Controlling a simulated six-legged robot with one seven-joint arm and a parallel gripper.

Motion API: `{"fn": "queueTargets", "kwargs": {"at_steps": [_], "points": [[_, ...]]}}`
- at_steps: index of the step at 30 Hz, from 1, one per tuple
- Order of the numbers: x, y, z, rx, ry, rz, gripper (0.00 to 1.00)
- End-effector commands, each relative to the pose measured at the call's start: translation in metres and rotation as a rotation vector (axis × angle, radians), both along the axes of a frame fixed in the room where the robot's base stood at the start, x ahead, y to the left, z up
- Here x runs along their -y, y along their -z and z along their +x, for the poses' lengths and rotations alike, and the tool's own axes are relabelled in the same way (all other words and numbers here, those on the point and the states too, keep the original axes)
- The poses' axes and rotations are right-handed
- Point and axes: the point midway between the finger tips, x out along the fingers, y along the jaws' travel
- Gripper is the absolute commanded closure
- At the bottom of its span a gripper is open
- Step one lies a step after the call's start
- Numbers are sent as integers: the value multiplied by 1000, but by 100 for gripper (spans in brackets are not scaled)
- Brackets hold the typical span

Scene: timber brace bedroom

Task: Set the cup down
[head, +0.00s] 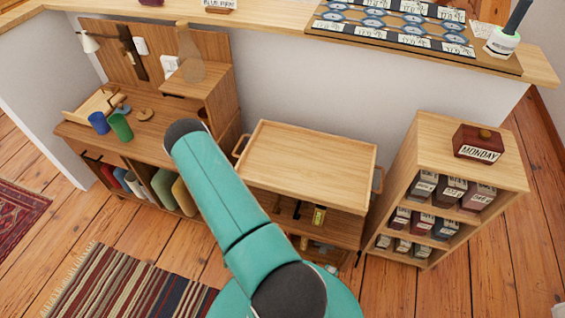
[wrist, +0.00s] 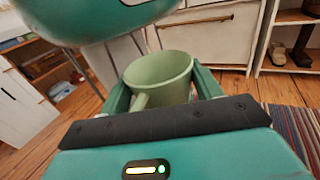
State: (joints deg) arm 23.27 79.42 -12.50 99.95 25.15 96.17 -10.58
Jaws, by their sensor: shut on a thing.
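A pale green cup (wrist: 160,68) with a handle shows in the wrist view. It stands roughly upright, its open rim towards the camera, between the two teal fingers of my gripper (wrist: 162,88). My gripper is shut on it, and wooden floor shows around it. The head view shows neither my gripper nor this cup; only my teal arm reaches across its middle. Two other cups, a blue one (head: 98,122) and a darker green one (head: 121,126), stand side by side on the wooden sideboard (head: 158,126) at the left.
A wooden cart (head: 305,155) with an empty raised-edge top stands in the middle. A small shelf (head: 440,135) at the right bears a box marked MONDAY (head: 478,143). A striped rug (head: 135,285) lies at the lower left. Bare floor lies between the sideboard and rug.

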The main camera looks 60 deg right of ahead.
Motion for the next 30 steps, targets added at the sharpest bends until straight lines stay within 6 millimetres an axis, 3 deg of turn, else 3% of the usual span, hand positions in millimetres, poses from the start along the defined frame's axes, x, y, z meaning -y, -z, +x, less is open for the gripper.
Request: {"fn": "queueTargets", "kwargs": {"at_steps": [5, 9, 18, 24, 30], "points": [[73, -5, -30, 1, -280, -2, 64], [135, -20, -44, 2, -488, -2, 64], [262, -80, -47, 4, -882, -2, 64], [318, -121, -36, 4, -1059, 0, 64], [340, -132, -35, 1, -1116, 5, 64]]}}
